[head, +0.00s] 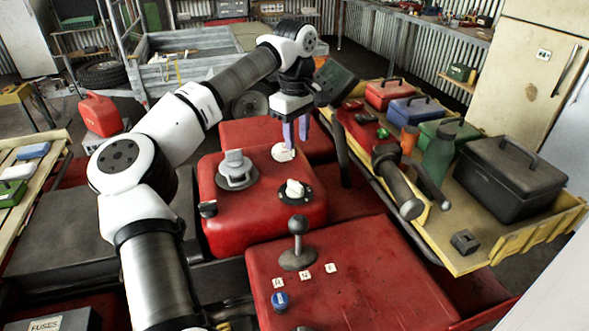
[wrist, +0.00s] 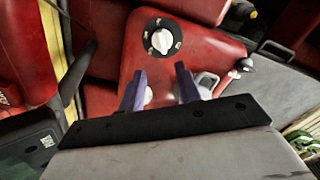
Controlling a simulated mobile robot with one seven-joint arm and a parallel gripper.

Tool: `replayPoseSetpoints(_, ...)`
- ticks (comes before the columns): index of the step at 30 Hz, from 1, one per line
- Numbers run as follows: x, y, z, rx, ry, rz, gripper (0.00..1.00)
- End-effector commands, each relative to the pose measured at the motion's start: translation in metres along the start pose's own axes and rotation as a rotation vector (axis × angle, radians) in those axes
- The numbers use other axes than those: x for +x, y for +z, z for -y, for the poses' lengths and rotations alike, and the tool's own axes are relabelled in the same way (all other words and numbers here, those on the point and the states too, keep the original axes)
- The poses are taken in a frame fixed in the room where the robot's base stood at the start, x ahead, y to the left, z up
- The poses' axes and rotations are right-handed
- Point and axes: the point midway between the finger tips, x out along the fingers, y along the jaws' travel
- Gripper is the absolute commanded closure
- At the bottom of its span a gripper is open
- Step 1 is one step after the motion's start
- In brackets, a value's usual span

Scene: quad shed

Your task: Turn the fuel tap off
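The fuel tap appears to be the white knob (head: 295,188) on a round black plate, on top of the red tank (head: 220,205). In the wrist view the knob (wrist: 161,41) lies beyond the fingertips, with pale marks around it on the plate. My gripper (head: 295,138) points down over the tank's far side, behind the knob in the head view. Its two purple fingers (wrist: 160,78) are apart with nothing between them, and do not touch the knob. The small marks are too blurred to read.
A grey filler cap (head: 237,170) stands left of the knob. A white disc (head: 283,152) lies below my gripper. A gear lever (head: 298,240) rises in front. A dark handlebar (head: 390,175) and a yellow-edged tray (head: 465,250) of toolboxes are at right.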

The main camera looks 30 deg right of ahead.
Motion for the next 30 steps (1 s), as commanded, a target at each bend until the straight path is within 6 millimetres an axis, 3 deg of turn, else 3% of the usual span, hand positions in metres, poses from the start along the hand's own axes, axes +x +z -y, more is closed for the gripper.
replayPoseSetpoints(5,0.016,-0.004,0.003,0.003,-0.021,-0.013,0.66)
replayPoseSetpoints(21,0.118,-0.003,0.004,0.001,-0.016,-0.009,0.66)
replayPoseSetpoints(30,0.137,-0.004,0.004,0.001,-0.014,-0.010,0.66)
